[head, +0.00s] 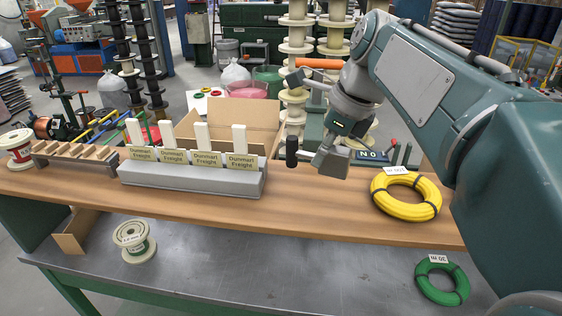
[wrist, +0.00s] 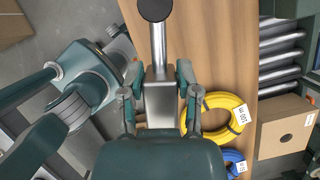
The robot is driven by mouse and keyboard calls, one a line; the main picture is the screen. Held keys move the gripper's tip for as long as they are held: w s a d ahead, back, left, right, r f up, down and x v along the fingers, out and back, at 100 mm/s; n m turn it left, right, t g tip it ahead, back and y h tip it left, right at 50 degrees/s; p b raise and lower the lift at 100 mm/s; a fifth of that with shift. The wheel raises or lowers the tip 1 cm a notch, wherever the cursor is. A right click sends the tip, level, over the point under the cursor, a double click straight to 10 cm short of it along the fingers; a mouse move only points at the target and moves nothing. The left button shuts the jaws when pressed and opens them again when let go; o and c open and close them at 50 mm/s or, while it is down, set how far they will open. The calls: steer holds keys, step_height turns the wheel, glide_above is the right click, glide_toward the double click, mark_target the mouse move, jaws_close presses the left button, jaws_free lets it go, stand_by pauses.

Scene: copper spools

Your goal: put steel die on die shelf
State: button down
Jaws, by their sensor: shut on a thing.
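My gripper (wrist: 160,88) is shut on a grey metal block (wrist: 160,105) with a bright bar and a round black end (wrist: 155,9). I take this piece for the steel die. In the head view the block (head: 332,162) hangs tilted near the wooden shelf board (head: 320,212), with its black end (head: 292,152) to the left. I cannot tell whether it touches anything. Most of my fingers are hidden in the head view. No label marks the die shelf; the wooden board above the bench may be it. A slotted rack (head: 75,163) stands at its left.
A grey holder (head: 190,184) with several Dunmart Freight cards stands left of my gripper. A yellow coil (head: 405,210) lies to the right. A green coil (head: 441,298) and a white spool (head: 134,240) are on the lower bench. A blue coil (wrist: 229,154) shows in the wrist view.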

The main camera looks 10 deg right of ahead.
steer(key=w+a+f, duration=0.1)
steer(key=w+f, duration=0.3)
steer(key=w+a+f, duration=0.1)
steer(key=w+f, duration=0.1)
steer(key=w, duration=0.1)
steer(key=shift+a+f, duration=0.25)
steer(key=shift+a, duration=0.1)
steer(key=shift+w+a+f, duration=0.1)
steer(key=shift+w+f, duration=0.05)
steer(key=shift+f, duration=0.8)
steer(key=shift+w+f, duration=0.1)
steer(key=shift+f, duration=0.8)
steer(key=c, duration=0.7)
jaws_free()
steer(key=shift+f, duration=0.15)
steer(key=shift+c, duration=0.2)
steer(key=o, duration=0.4)
steer(key=v, duration=1.2)
